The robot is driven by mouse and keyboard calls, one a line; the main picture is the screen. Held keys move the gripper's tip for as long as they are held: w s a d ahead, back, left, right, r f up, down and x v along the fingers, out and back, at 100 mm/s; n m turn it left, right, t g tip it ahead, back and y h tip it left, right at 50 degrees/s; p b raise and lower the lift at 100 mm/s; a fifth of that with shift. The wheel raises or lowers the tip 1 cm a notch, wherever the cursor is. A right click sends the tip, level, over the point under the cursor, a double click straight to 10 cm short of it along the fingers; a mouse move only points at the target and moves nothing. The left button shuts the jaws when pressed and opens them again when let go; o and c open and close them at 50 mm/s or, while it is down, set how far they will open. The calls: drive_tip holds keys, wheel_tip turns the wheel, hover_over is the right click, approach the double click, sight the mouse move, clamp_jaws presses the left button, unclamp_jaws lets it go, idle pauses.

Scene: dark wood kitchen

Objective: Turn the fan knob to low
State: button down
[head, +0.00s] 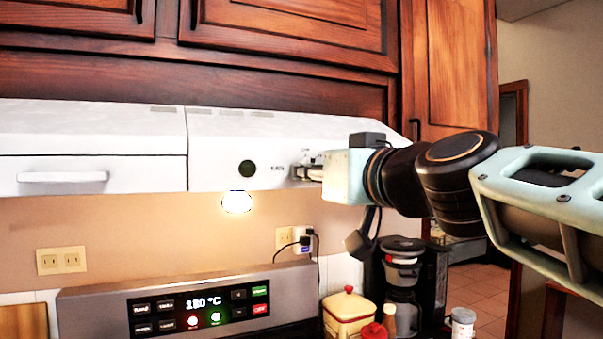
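The white range hood (240,125) spans the wall under the wooden cabinets. A round dark knob (247,169) sits on its front face, with small dark lettering just to its right. My gripper (298,172) reaches in from the right and is at the right part of the hood front, to the right of this knob and apart from it. Its fingers look small and partly merge with the hood front. I cannot tell whether they are open or shut, or whether they touch anything. Any control behind the gripper is hidden.
A lit lamp (237,202) hangs under the hood. Below is a stove control panel (195,308) reading 180 °C.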

drive_tip(key=shift+f, duration=0.1)
drive_tip(key=m+b, duration=0.4)
drive_tip(key=m, duration=0.5)
drive_tip(key=shift+a, duration=0.15)
drive_tip(key=shift+r+m, duration=0.2)
drive_tip(key=shift+m, duration=0.1)
idle(0.3)
drive_tip(key=c, duration=1.7)
unclamp_jaws()
drive_tip(key=shift+s, duration=0.1)
drive_tip(key=shift+o, duration=0.2)
